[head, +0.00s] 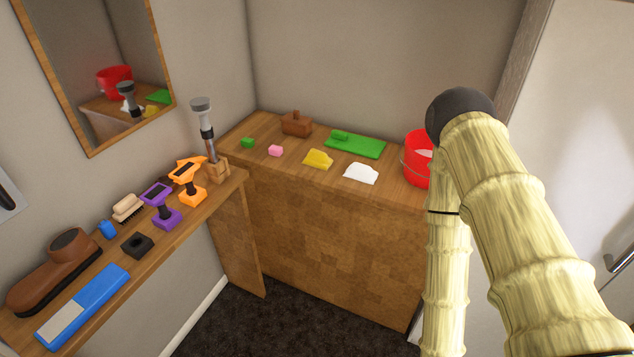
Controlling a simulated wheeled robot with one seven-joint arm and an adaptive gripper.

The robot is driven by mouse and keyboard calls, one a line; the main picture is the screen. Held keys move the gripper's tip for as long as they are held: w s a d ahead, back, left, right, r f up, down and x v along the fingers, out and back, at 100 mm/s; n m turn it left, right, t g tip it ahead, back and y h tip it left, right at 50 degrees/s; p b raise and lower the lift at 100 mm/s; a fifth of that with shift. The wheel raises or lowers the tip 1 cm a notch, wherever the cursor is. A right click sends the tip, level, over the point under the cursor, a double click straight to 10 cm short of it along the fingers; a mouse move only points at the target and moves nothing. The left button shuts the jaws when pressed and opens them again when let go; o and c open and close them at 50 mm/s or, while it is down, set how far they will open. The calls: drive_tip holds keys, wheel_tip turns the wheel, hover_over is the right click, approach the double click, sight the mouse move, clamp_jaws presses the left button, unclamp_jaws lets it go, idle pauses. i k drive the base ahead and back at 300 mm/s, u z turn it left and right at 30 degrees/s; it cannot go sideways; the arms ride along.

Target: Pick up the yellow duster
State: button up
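The yellow duster (318,159) lies as a small folded heap on the wooden counter at the back, near its front edge. My arm rises at the right of the picture, well apart from the duster. My gripper does not show in this view.
A red bucket (416,160) stands at the counter's right end, close beside my arm. The left shelf (195,219) holds brushes, orange and purple tools and a grey-headed tool (203,121). A mirror hangs above it.

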sight(315, 157)
drive_tip(key=u, duration=1.25)
drive_tip(key=i, duration=1.6)
drive_tip(key=z, duration=0.65)
